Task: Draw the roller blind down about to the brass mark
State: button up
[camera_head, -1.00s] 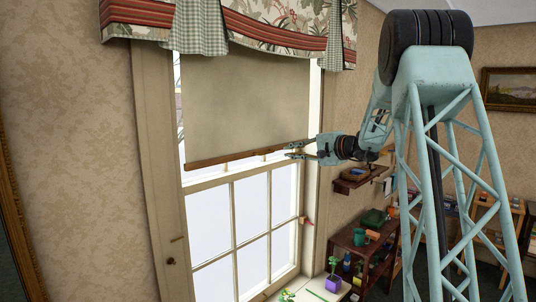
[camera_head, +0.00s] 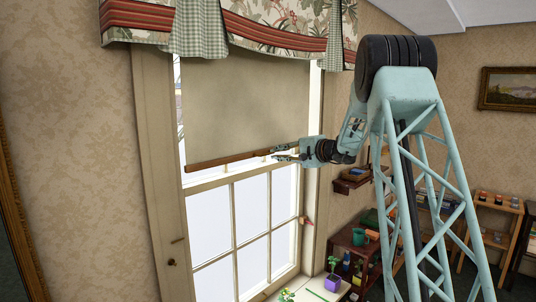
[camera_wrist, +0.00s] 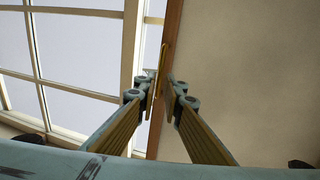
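The beige roller blind (camera_head: 245,105) hangs partway down the window, with a wooden bar (camera_head: 225,161) along its lower edge. My gripper (camera_head: 275,154) is at the right part of this bar. In the wrist view my gripper (camera_wrist: 161,95) has its two fingers apart, one on each side of the wooden bar (camera_wrist: 172,35). A thin brass-coloured pull (camera_wrist: 161,62) shows at the bar, near the fingertips. I cannot tell whether either finger touches it. A small reddish piece (camera_head: 305,221) sits on the right window frame; I cannot tell whether it is the brass mark.
A floral valance (camera_head: 275,22) with check tails hangs above the blind. The sill holds a plant in a purple pot (camera_head: 332,283). A small wall shelf (camera_head: 350,184) and a low shelf unit (camera_head: 352,240) stand right of the window, below my arm.

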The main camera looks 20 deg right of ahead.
jog(key=shift+p+x, duration=0.6)
jog(key=shift+x, duration=2.3)
jog(key=shift+w, duration=0.1)
jog(key=shift+c, duration=0.2)
grip_shut()
jog(key=shift+f, duration=0.1)
